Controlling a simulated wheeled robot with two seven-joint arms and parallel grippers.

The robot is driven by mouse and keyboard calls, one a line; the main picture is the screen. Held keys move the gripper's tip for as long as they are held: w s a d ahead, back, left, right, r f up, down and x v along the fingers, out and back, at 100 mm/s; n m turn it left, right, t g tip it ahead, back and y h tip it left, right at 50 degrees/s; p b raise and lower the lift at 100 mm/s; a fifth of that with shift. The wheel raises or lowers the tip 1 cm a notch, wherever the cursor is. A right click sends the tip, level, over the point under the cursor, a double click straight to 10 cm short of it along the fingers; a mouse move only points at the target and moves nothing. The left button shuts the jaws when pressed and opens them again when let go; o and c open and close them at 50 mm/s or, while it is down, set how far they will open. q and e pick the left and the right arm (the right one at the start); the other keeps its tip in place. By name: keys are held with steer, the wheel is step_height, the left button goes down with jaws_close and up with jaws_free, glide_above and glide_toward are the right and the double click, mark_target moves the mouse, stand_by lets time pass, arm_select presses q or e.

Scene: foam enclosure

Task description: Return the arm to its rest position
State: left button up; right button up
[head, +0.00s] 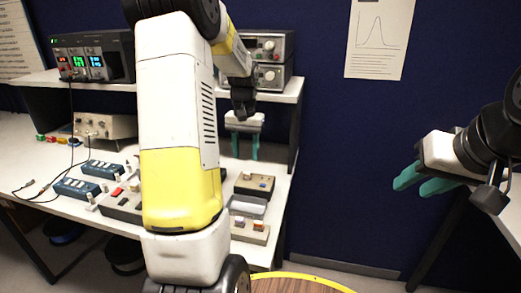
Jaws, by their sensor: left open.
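My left gripper (245,156) hangs over the right part of the bench, behind my own white and yellow arm link. Its two teal fingers point down and stand apart with nothing between them. My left arm (180,120) fills the middle of the head view and hides part of the bench. My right gripper (411,188) is at the right, in front of the blue wall. Its teal fingers point left and slightly down, apart and empty.
The white bench (28,153) carries blue switch boxes (102,169), a beige instrument (105,126) and a small tan control box (254,185) near my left gripper. A shelf above holds a power supply (92,58) and stacked instruments (270,75). A round wooden top (295,286) shows at the bottom.

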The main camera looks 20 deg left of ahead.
arm_select(q)
steer(key=s+d+r+t, duration=0.2)
steer(key=s+d+r, duration=0.2)
steer(key=s, duration=0.3)
steer(key=s+d+r+t+h, duration=0.1)
steer(key=s+d+r, duration=0.3)
steer(key=s, duration=0.4)
steer(key=s+d+r+m+t+h, duration=0.1)
steer(key=s+d+r+t, duration=0.2)
steer(key=s, duration=0.5)
step_height(320, 180, up, 3)
steer(key=shift+d+f, duration=0.2)
steer(key=shift+d, duration=0.7)
